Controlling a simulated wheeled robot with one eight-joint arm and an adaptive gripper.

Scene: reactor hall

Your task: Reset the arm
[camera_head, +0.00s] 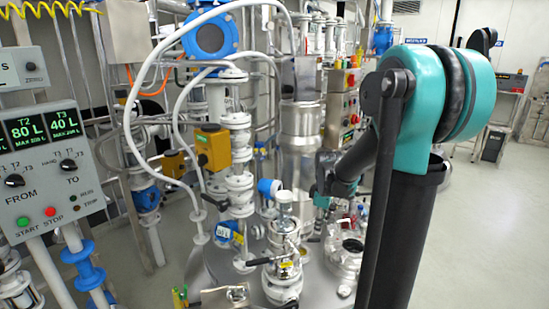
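My teal and black arm (412,135) rises at the right of the picture. It bends over at the top and reaches down and away, toward the middle of the reactor equipment. The far end of the arm (322,185) shows small, in front of the steel column and beside the valves. I cannot make out the gripper's fingers there, nor whether anything is between them.
A control panel (45,150) with green displays reading 80 L and 40 L stands at the left. Pipes, a yellow valve actuator (212,147) and a steel vessel top (215,265) crowd the middle. A grey panel with buttons (343,110) stands behind. Open floor (470,230) lies at the right.

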